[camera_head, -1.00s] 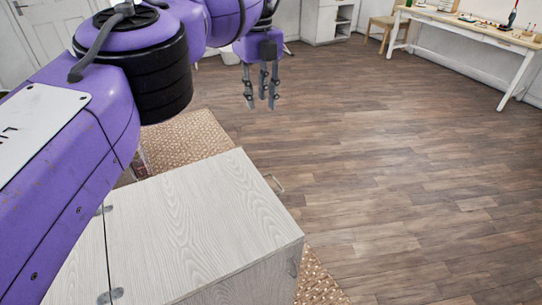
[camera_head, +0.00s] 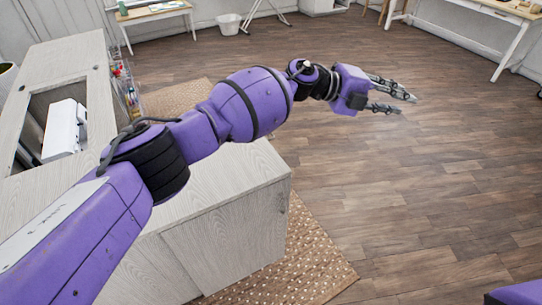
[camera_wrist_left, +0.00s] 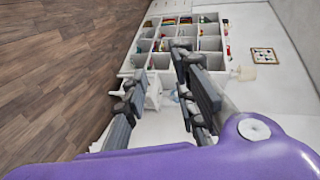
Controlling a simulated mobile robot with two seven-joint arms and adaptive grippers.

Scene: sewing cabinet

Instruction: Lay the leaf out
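The sewing cabinet stands at the left in the head view, in pale wood grain. A flat pale panel (camera_head: 235,165), apparently the leaf, forms its right-hand top. My left arm crosses over this panel and hides much of it, including its hinge side, so I cannot tell whether it is folded or laid out. My left gripper (camera_head: 392,97) is beyond the cabinet's right side, over bare floor, apart from the panel. Its fingers are spread and empty, as the left wrist view (camera_wrist_left: 165,95) also shows. My right gripper is out of view; only a purple piece of my right arm shows at bottom right.
A white sewing machine (camera_head: 64,130) sits in the cabinet's opening. A patterned rug (camera_head: 310,265) lies under the cabinet. A white bin (camera_head: 229,24) and tables stand along the back. The wooden floor (camera_head: 430,190) to the right is clear. The wrist view shows a cubby shelf (camera_wrist_left: 158,62).

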